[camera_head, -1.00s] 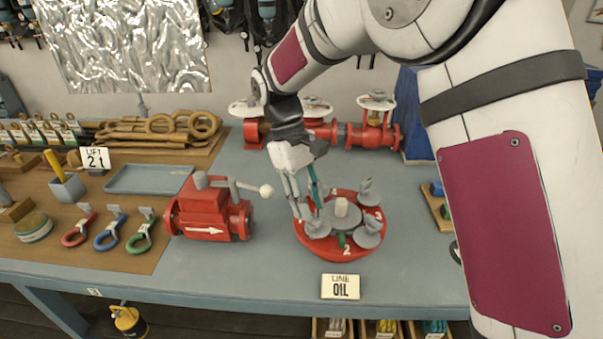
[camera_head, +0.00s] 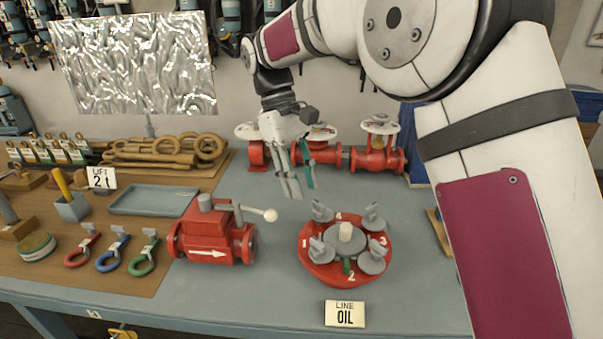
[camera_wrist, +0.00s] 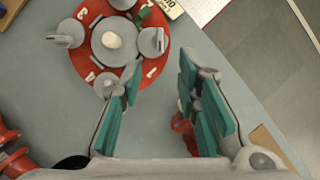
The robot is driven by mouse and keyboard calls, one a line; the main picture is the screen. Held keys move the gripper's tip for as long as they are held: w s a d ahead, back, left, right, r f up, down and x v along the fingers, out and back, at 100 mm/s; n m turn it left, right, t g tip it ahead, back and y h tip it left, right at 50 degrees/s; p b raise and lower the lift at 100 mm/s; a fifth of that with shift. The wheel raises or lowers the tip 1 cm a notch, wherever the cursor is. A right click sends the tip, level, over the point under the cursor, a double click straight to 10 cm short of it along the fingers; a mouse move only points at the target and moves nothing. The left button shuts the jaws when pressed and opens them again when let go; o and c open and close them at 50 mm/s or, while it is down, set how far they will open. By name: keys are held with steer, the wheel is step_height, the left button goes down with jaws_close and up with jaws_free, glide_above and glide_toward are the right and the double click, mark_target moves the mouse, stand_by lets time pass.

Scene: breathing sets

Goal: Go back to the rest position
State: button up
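My gripper (camera_head: 297,178) hangs in the air above the table, behind and left of the red round plate (camera_head: 322,276). In the wrist view my gripper (camera_wrist: 158,95) shows its two teal-padded fingers spread apart with nothing between them. The red plate, marked with numbers, carries several grey knob-like pieces and a pale central post (camera_head: 346,231). It also shows in the wrist view (camera_wrist: 84,67), beyond the left finger, which overlaps its edge. My arm reaches in from the right side of the head view.
A red valve block (camera_head: 212,238) with a lever stands left of the plate. Red pipe fittings (camera_head: 372,160) line the back. A blue tray (camera_head: 153,200) and coloured shackles (camera_head: 108,250) are at left. Bare table lies between valve block and plate.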

steer(key=s+d+r+m+t+y, duration=0.1)
steer(key=s+d+r+m+t, duration=0.1)
steer(key=s+d+r, duration=0.4)
steer(key=s+d+r+m+t+y, duration=0.1)
steer(key=s+d+r+m+t, duration=0.2)
steer(key=d, duration=0.4)
steer(key=s+d+f+m+t, duration=0.1)
steer(key=s+d+m+t, duration=0.1)
steer(key=s+d, duration=0.2)
steer(key=s+d+f+m+t+y, duration=0.1)
steer(key=s+d, duration=0.3)
steer(key=s, duration=0.6)
steer(key=shift+s+d+f+m+t, duration=0.2)
steer(key=shift+s+f+m+t, duration=0.25)
steer(key=shift+f, duration=0.3)
steer(key=shift+w, duration=0.1)
